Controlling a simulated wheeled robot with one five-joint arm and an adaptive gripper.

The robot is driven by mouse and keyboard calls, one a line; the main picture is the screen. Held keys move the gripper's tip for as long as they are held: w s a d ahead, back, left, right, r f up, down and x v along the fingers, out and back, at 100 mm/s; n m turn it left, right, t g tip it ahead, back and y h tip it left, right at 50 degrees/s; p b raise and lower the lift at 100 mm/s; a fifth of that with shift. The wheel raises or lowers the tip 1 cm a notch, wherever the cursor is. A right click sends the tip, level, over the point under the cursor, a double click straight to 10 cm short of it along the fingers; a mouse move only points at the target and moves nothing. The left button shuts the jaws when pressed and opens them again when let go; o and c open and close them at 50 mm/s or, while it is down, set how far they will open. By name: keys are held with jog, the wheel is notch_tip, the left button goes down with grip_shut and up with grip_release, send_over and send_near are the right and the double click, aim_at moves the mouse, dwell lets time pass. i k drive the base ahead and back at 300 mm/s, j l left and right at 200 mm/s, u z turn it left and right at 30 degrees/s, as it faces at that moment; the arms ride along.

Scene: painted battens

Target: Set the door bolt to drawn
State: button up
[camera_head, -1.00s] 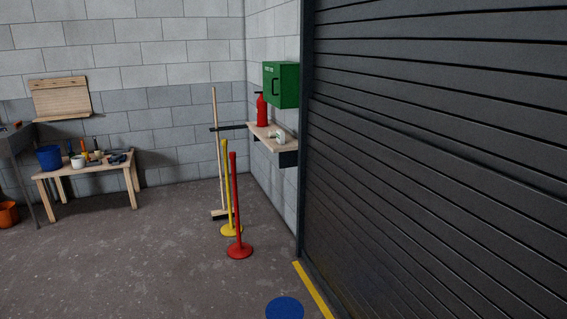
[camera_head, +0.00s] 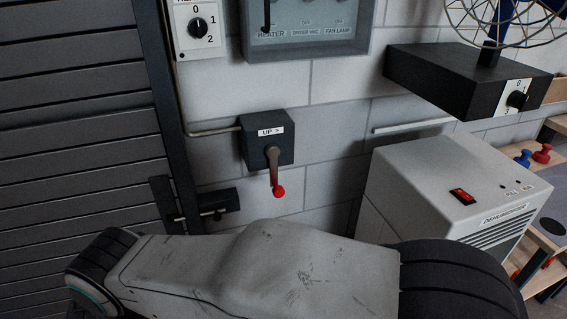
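A black door bolt (camera_head: 217,202) sits low at the right edge of the dark shutter (camera_head: 75,130), beside the wall. It lies level, its dark body reaching from the upright black frame onto the block wall. A small knob shows on its lower side. I cannot tell from here whether it is drawn or shot. My own grey arm link lies across the bottom of the view, just below the bolt. My gripper is not in view.
A crank box (camera_head: 267,140) marked UP with a red-knobbed handle (camera_head: 278,191) is right of the bolt. A switch panel (camera_head: 306,27) and rotary switch (camera_head: 196,28) are above. A dehumidifier (camera_head: 455,188) and a fan base (camera_head: 466,80) stand at right.

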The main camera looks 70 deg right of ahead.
aim_at(217, 216)
jog(key=z, duration=2.05)
